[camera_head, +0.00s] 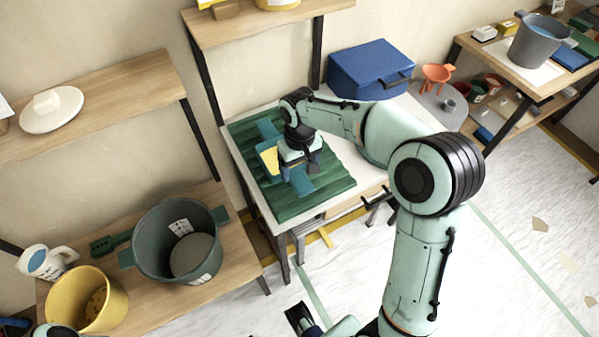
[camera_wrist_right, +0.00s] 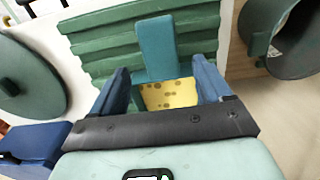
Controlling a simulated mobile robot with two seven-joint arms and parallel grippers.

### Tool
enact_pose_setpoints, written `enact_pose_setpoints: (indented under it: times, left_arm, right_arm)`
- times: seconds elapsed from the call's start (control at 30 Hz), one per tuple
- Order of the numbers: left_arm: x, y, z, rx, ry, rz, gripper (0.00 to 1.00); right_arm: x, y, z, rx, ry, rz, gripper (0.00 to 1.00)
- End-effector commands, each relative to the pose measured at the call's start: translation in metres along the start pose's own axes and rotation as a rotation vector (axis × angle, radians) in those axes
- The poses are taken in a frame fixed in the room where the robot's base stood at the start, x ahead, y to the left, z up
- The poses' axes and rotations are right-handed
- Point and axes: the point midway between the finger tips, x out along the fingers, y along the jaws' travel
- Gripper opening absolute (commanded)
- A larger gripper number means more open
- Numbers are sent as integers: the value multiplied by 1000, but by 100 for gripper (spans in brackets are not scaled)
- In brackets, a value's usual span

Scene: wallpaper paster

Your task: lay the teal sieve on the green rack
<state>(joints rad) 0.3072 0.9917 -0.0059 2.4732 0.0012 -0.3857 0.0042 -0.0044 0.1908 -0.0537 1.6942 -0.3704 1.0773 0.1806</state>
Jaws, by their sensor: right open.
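The teal sieve (camera_head: 268,130) lies on the green rack (camera_head: 325,183), with a flat teal handle piece at each end and a yellow, spotted middle. My right gripper (camera_head: 299,168) is right over it and hides part of it. In the right wrist view the sieve's teal handle (camera_wrist_right: 155,45) points away over the ridged green rack (camera_wrist_right: 95,48). The yellow part shows between the two blue fingers of my right gripper (camera_wrist_right: 165,88), which are apart. I cannot tell whether the fingers touch the sieve.
The rack lies on a white-topped table with a blue case (camera_head: 368,68) behind. A dark green pot (camera_head: 150,240) and a yellow pot (camera_head: 110,312) stand on the wooden shelf at left. A wooden shelf (camera_head: 250,24) overhangs the back of the table.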

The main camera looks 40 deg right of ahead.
Motion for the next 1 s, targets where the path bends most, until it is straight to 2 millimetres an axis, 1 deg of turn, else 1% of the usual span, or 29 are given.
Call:
enact_pose_setpoints:
  times: [0.03,0.2,0.3,0.4,0.53,1.0]
  left_arm:
    - [-3,1,0,0,1,0,53]
    - [-8,3,0,1,3,1,53]
    - [-10,4,-1,1,3,1,53]
    - [-11,4,-1,1,4,1,53]
    - [-12,4,-1,1,4,1,53]
    - [-12,4,-1,1,4,1,53]
  right_arm:
    - [-14,-1,-1,-1,5,-1,78]
    - [-48,-1,-1,-1,4,-2,78]
    - [-63,-1,-1,-1,3,-1,78]
    - [-71,-1,0,-1,1,-1,78]
    - [-75,-1,0,-1,-1,-1,78]
    - [-75,0,0,-1,-1,0,78]
